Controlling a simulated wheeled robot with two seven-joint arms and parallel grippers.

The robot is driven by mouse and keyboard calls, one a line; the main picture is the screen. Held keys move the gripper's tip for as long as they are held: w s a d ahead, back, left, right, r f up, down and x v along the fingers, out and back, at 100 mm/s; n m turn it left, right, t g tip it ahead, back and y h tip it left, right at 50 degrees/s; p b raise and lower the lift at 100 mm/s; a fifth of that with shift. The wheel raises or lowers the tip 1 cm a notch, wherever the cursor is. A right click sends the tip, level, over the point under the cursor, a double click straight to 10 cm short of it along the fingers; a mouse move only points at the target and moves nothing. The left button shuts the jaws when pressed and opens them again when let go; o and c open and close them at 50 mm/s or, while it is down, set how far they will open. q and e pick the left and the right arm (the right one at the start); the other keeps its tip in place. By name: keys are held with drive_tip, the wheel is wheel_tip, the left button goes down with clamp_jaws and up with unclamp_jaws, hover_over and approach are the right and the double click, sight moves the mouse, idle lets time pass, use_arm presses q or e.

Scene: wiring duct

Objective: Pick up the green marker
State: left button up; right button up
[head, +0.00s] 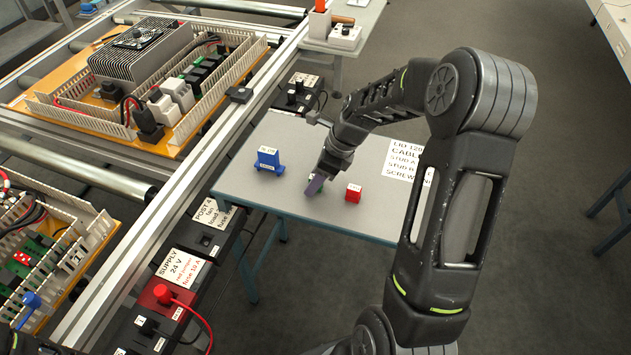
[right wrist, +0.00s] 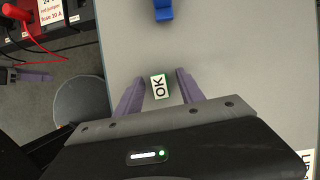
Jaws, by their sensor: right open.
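The green marker (right wrist: 160,86) is a small block with a white top label reading OK. In the right wrist view it stands on the grey table between the two purple fingers of my right gripper (right wrist: 158,92), with a gap on each side. In the head view my right gripper (head: 315,186) points down at the table and mostly hides the marker. The gripper is open and holds nothing. My left gripper is outside the head view; a purple finger-like part (right wrist: 32,77), probably its own, shows at the left of the right wrist view.
A red block (head: 353,193) stands close to the right of my gripper. A blue block (head: 268,160) stands to its left. A printed sheet (head: 402,160) lies on the table (head: 285,200). Labelled fuse boxes (head: 182,268) and a metal frame line the left side.

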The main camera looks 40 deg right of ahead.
idle(0.4)
clamp_jaws()
idle(0.4)
